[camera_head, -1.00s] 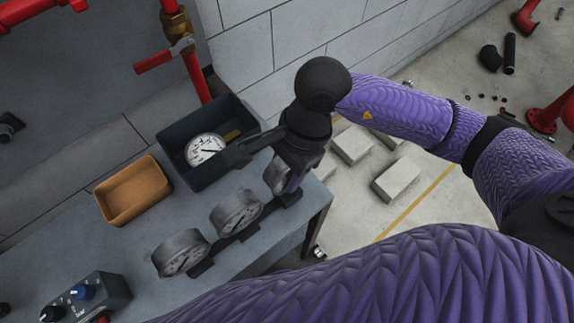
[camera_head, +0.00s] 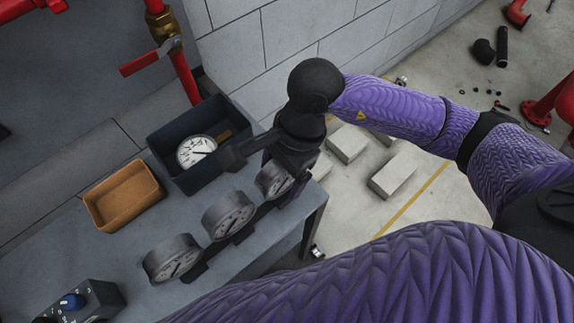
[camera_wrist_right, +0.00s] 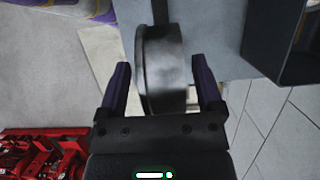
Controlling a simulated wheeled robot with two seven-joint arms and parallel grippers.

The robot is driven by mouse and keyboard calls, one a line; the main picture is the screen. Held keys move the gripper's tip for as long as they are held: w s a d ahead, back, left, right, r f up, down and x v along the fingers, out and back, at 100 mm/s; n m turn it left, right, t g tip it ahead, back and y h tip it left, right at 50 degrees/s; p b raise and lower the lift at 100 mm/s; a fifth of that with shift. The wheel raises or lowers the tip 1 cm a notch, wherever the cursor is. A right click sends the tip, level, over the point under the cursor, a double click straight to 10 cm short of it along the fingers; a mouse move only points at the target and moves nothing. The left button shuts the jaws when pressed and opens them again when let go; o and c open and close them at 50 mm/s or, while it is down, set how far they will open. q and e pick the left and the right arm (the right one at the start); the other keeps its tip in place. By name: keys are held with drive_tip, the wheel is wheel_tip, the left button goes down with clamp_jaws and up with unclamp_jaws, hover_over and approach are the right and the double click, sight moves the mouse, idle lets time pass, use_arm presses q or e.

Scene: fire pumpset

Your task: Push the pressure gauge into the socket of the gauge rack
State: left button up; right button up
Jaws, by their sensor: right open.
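The gauge rack (camera_head: 242,236) is a dark bar along the table edge with three round pressure gauges on it. The gauge at its right end (camera_head: 273,181) is beside my right gripper (camera_head: 283,177). In the right wrist view this gauge (camera_wrist_right: 163,65) shows edge-on between the two spread fingers of the gripper (camera_wrist_right: 161,85), with gaps visible at both sides. The middle gauge (camera_head: 228,216) and left gauge (camera_head: 171,260) stand on the rack. How deep the right-end gauge sits in its socket is hidden. My left gripper is not in view.
A dark bin (camera_head: 166,145) holding a white-faced gauge (camera_head: 196,151) stands behind the rack, close to my right gripper. An orange tray (camera_head: 123,196) and a control box (camera_head: 88,300) are on the table (camera_head: 118,255). Red piping (camera_head: 184,77) rises behind.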

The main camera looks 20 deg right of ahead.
drive_tip(key=p+v, duration=0.3)
drive_tip(key=v, duration=0.6)
drive_tip(key=shift+d+r, duration=0.15)
drive_tip(key=shift+r, duration=0.2)
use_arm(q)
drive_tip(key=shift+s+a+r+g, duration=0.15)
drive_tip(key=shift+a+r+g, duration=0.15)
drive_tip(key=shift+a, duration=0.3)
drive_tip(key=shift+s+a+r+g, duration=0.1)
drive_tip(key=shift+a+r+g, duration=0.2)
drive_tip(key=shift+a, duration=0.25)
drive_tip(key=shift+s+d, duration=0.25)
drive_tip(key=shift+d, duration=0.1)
use_arm(e)
drive_tip(key=shift+r, duration=0.1)
